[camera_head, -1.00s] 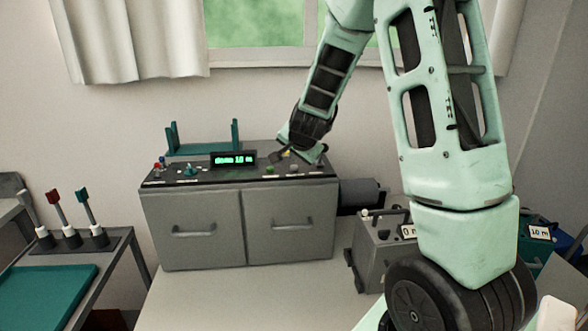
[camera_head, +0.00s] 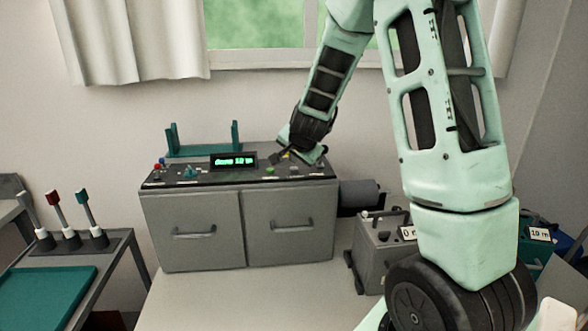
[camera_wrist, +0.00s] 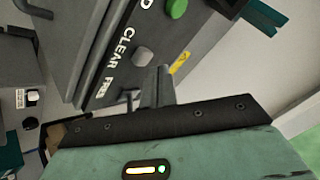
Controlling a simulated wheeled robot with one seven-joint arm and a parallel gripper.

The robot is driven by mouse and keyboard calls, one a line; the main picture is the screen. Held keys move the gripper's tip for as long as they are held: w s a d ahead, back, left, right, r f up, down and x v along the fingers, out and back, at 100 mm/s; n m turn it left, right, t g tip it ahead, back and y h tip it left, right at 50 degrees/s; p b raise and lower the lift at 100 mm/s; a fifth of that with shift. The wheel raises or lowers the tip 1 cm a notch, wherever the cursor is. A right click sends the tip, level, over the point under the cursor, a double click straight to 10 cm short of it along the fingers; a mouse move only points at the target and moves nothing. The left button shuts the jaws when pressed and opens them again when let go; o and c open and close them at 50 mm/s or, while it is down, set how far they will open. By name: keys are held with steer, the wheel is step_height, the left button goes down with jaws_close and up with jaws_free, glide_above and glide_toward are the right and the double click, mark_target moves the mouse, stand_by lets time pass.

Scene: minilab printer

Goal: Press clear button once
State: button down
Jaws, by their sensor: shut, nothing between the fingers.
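The printer (camera_head: 215,225) is a grey cabinet with a dark sloped control panel on top. In the wrist view a round grey button (camera_wrist: 143,57) sits beside the printed word CLEAR (camera_wrist: 120,47). My gripper (camera_wrist: 162,72) is shut and empty, its narrow fingertips just right of and below that grey button in the picture. I cannot tell whether they touch the panel. In the head view my gripper (camera_head: 284,157) reaches down to the panel's right part, and the buttons beneath it are partly hidden.
A green button (camera_wrist: 176,8) lies beyond the CLEAR label. A lit green display (camera_head: 234,161) and a teal knob (camera_head: 191,172) are on the panel. A teal rack (camera_head: 203,150) stands behind. A grey box (camera_head: 380,242) stands right of the printer.

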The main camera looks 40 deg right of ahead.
mark_target(294, 173)
stand_by(0.7)
steer(key=shift+f+b, duration=0.4)
steer(key=shift+b, duration=0.05)
steer(key=shift+f+b, duration=0.45)
stand_by(0.5)
stand_by(0.3)
steer(key=shift+r+p, duration=0.85)
steer(key=shift+r, duration=0.1)
step_height(294, 173, up, 5)
steer(key=p, duration=0.4)
stand_by(0.7)
